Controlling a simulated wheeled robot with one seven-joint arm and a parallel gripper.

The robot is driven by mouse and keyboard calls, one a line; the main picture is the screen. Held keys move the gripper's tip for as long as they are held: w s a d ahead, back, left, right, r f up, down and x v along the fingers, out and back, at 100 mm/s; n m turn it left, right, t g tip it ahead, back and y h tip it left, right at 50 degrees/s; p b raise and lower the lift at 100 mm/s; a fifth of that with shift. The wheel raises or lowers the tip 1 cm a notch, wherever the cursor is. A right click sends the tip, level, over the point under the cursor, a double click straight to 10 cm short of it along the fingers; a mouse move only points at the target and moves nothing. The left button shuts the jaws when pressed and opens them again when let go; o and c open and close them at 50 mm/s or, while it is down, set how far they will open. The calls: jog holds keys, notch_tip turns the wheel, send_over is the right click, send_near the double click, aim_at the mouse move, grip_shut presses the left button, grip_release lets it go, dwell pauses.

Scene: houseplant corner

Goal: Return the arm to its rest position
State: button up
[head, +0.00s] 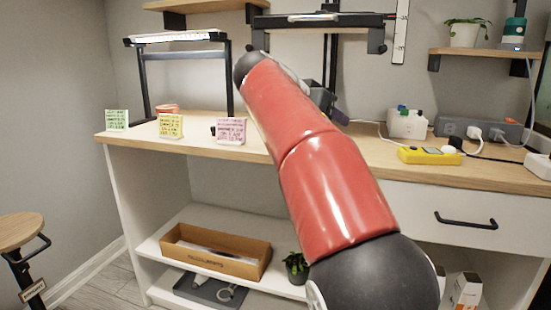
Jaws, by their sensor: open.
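My arm, red with dark joints, rises from the bottom right of the head view and reaches over the wooden counter (260,151). Its elbow is bent near the back wall. My gripper (334,110) shows only in part, as dark grey pieces behind the upper end of the red link, above the counter. Its jaws are open; its fingertips are mostly hidden, and I see nothing held in it.
Green (117,120), yellow (170,126) and pink (230,131) note cards stand on the counter's left. A black-framed light stand (145,82) is behind them. A yellow meter (429,155) lies at right. A potted plant (464,33) stands on a wall shelf (478,53).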

jog(key=s+d+f+n+g+y+p, duration=0.1)
jog(key=s+d+f+n+y, duration=0.15)
jog(key=s+d, duration=0.2)
jog(key=s+d+f+n+g+y+p, duration=0.1)
jog(key=s+d+f+n+y+p, duration=0.1)
jog(key=s+d+f+y, duration=0.3)
jog(key=s+a+f+n+y+p, duration=0.1)
jog(key=s+a+f+n, duration=0.1)
jog(key=s+f, duration=0.6)
jog(key=s+a+f+n+y+p, duration=0.1)
jog(key=s+f, duration=0.6)
jog(key=s, duration=0.8)
jog(key=shift+a+f+n+p, duration=0.35)
jog(key=shift+a+n+p, duration=0.4)
jog(key=shift+a, duration=0.45)
jog(key=shift+s+y, duration=0.1)
jog(key=shift+y, duration=0.15)
